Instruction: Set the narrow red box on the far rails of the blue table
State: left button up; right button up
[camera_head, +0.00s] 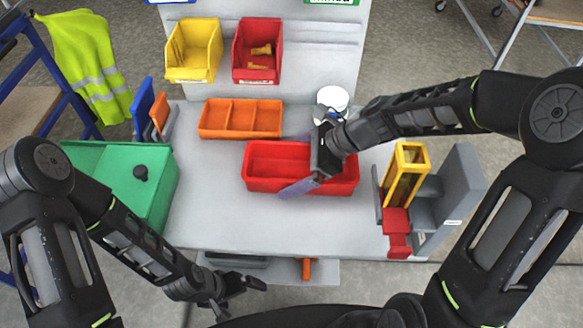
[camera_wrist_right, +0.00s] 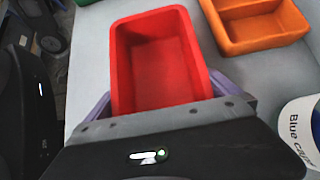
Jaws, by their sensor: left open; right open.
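The narrow red box (camera_head: 262,183) is an open tray on the grey bench top. In the right wrist view the red box (camera_wrist_right: 158,70) looks empty and lies lengthwise ahead of the gripper. My right gripper (camera_head: 292,167) is open, with one purple finger along the box's front side and the other at its back side. Contact cannot be told. My left gripper (camera_head: 238,286) is open and empty, low at the bench's front edge. A blue-framed table (camera_head: 42,62) shows partly at the left edge; I cannot make out rails on it.
An orange divided tray (camera_head: 240,118) and a white can (camera_head: 333,97) stand behind the red box. Yellow (camera_head: 193,50) and red (camera_head: 257,50) bins hang on the back panel. A green case (camera_head: 120,180) is left; a grey holder (camera_head: 455,195) is right.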

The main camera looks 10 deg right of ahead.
jog(key=v, duration=1.2)
jog(key=shift+p, duration=0.4)
jog(key=shift+w, duration=0.15)
